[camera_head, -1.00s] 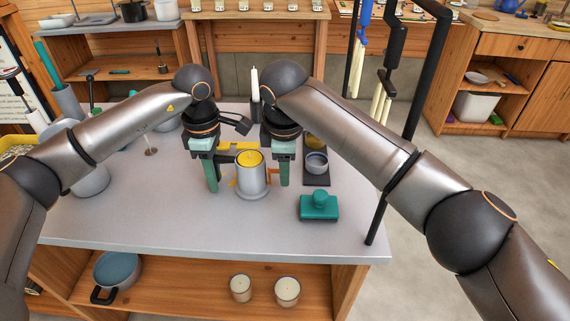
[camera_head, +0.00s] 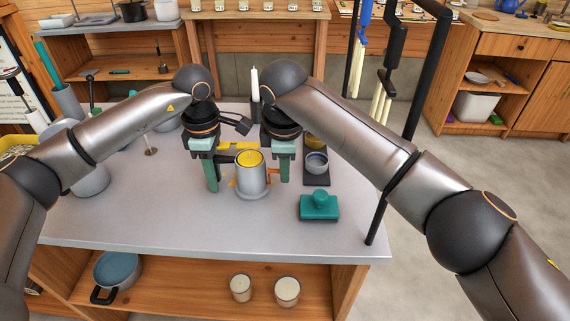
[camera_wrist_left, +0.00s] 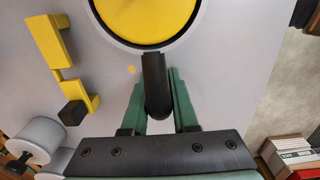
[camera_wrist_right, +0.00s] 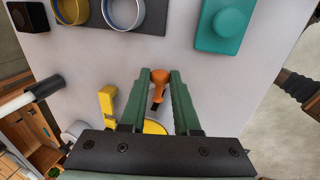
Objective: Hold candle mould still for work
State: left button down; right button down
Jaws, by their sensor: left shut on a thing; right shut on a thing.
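The candle mould (camera_head: 251,181) is a grey metal cylinder with a wider base and yellow wax in its top. It stands upright on the grey bench (camera_head: 150,215) between my grippers. My left gripper (camera_head: 212,182) is at its left side, shut on a black handle (camera_wrist_left: 154,82) that reaches toward the mould's rim. My right gripper (camera_head: 285,174) is at its right side, shut on an orange handle (camera_wrist_right: 159,77) with a dark end. In the right wrist view the gripper body hides most of the mould, leaving a strip of yellow wax (camera_wrist_right: 155,127).
A yellow bracket (camera_wrist_left: 52,45) lies behind the mould. A small round dish (camera_head: 316,163) stands on a dark tray (camera_head: 316,181) to the right. A teal block with a knob (camera_head: 319,207) sits nearer the front. The front left of the bench is clear. A dark upright frame (camera_head: 383,190) stands at the right edge.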

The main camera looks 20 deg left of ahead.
dwell(0.5)
notch_tip(320, 180, up, 5)
jog(key=shift+a+f, duration=0.1)
jog(key=c, duration=0.6)
grip_release()
jog(key=shift+f, duration=0.1)
jog(key=v, duration=1.2)
pick_arm(q)
jog(key=c, duration=0.6)
grip_release()
jog(key=shift+r, duration=0.15)
